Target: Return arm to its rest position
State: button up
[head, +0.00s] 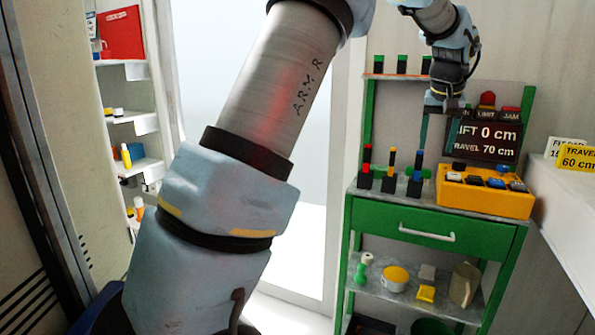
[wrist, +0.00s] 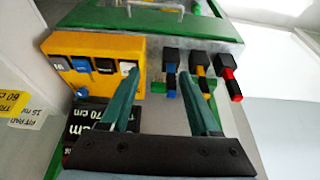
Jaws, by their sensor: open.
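My arm fills the middle of the head view and bends over the top edge towards the green workstation (head: 437,222). My gripper (head: 446,106) hangs at the upper right, in front of the workstation's back panel and beside the black display (head: 487,138). In the wrist view my gripper (wrist: 158,74) has its two teal fingers spread apart, with nothing between them. Behind the fingers show the yellow button box (wrist: 90,62) and several black blocks with coloured pegs (wrist: 200,65). The gap from the fingertips to these things is hard to judge.
A white shelf unit (head: 132,120) stands at the left, beyond a cabinet edge. A white surface with a yellow sign (head: 578,158) reading "TRAVEL 60 cm" is at the right. The workstation's lower shelf (head: 400,290) holds several small parts. A bright doorway (head: 300,210) opens behind my arm.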

jog(key=s+a+f+n, duration=0.1)
jog(key=s+a+f, duration=0.1)
jog(key=a, duration=0.8)
jog(key=s+a+f+n+g+y+p, duration=0.1)
jog(key=s+a+f, duration=0.2)
jog(key=a, duration=0.8)
jog(key=s+a+f+p, duration=0.1)
jog(key=a+f, duration=0.4)
jog(key=a, duration=0.6)
jog(key=shift+s+f+n+g, duration=0.15)
jog(key=shift+s+n+g, duration=0.2)
jog(key=shift+s, duration=0.4)
jog(key=shift+n+g+y, duration=0.25)
jog(key=shift+n+y, duration=0.05)
jog(key=shift+n, duration=0.25)
jog(key=s+a+f, duration=0.1)
jog(key=s+a, duration=0.1)
jog(key=s, duration=0.1)
jog(key=s+a+f, duration=0.1)
jog(key=s+a, duration=0.2)
jog(key=s+a+f, duration=0.2)
jog(key=s+a, duration=0.1)
jog(key=shift+s+p, duration=0.3)
jog(key=shift+p, duration=0.05)
